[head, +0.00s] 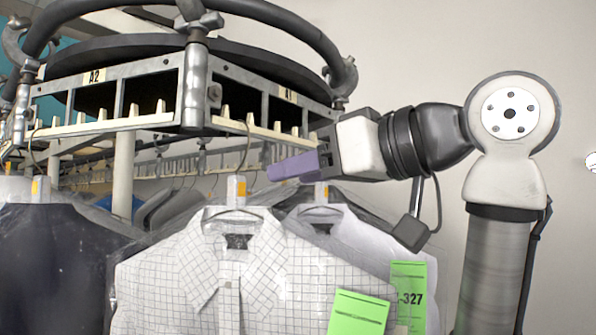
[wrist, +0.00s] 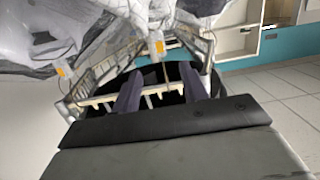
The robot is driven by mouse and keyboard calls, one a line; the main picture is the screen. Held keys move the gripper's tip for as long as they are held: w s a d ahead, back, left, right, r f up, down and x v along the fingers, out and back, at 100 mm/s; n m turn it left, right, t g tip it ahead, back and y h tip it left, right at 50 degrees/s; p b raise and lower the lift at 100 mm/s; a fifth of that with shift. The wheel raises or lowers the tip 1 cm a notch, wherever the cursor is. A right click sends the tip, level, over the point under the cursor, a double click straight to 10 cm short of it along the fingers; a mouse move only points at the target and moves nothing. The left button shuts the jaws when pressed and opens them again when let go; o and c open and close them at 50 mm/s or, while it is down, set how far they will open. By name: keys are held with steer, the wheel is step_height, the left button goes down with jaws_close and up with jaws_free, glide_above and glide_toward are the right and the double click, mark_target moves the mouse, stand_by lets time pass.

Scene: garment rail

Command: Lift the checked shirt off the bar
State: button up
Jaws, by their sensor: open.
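The checked shirt (head: 225,270), white with a thin dark grid, hangs under a clear cover in the middle of the head view. Its hanger has a white neck with an orange tag (head: 238,191), and its hook rises to the toothed bar (head: 225,122). My gripper (head: 276,170) is open, with purple fingers pointing left, to the right of that hook and a little above the tag. In the wrist view my gripper (wrist: 161,86) has its fingers apart, with the bar (wrist: 105,101) beyond them. A tagged hanger neck (wrist: 157,45) shows ahead between the fingers; I cannot tell which garment it bears.
A white shirt (head: 365,240) hangs close behind on the right, with green tags (head: 407,290). A dark garment (head: 55,265) hangs at the left. The round rail frame (head: 195,85) stands above.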

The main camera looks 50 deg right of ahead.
mark_target(242, 186)
steer(key=w, duration=0.2)
steer(key=w+b, duration=0.1)
steer(key=w, duration=0.2)
steer(key=w+f, duration=0.1)
steer(key=w, duration=0.1)
steer(key=shift+w+a+f, duration=0.1)
steer(key=shift+w+a, duration=0.1)
steer(key=shift+a, duration=0.05)
steer(key=shift+w+a+f, duration=0.1)
steer(key=shift+w+f, duration=0.1)
steer(key=shift+w, duration=1.05)
steer(key=shift+w+a+f, duration=0.1)
steer(key=shift+w+f, duration=0.1)
steer(key=shift+w, duration=1)
steer(key=shift+c, duration=0.4)
jaws_close()
steer(key=shift+r, duration=0.15)
steer(key=shift+r+p, duration=1.65)
steer(key=shift+p, duration=0.2)
